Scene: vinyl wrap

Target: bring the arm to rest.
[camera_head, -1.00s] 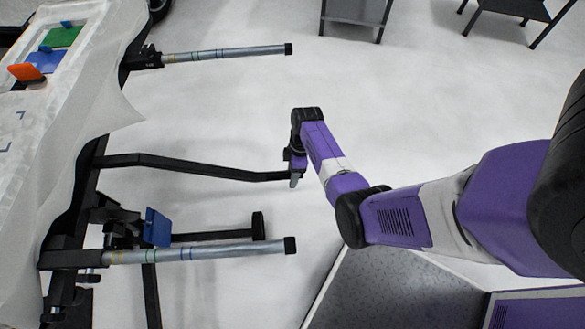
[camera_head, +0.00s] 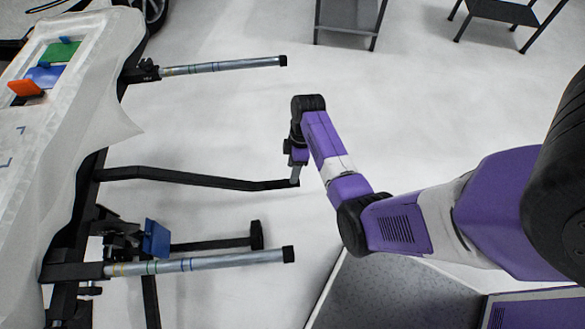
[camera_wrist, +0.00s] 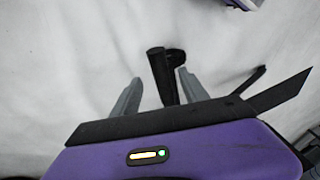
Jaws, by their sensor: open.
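My gripper (camera_head: 295,173) hangs at the end of my purple and white arm in the middle of the head view, fingers pointing down. Its tip overlaps the end of a bent black bar (camera_head: 200,178) in that picture; I cannot tell whether they touch.
At left stands a frame draped in white sheet (camera_head: 105,110), with blue (camera_head: 45,75), green (camera_head: 60,50) and orange (camera_head: 25,88) pieces on top. Two grey tubes (camera_head: 225,66) (camera_head: 200,264) stick out toward me. A grey cart (camera_head: 348,15) and dark stool (camera_head: 505,10) stand behind. Open floor lies between.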

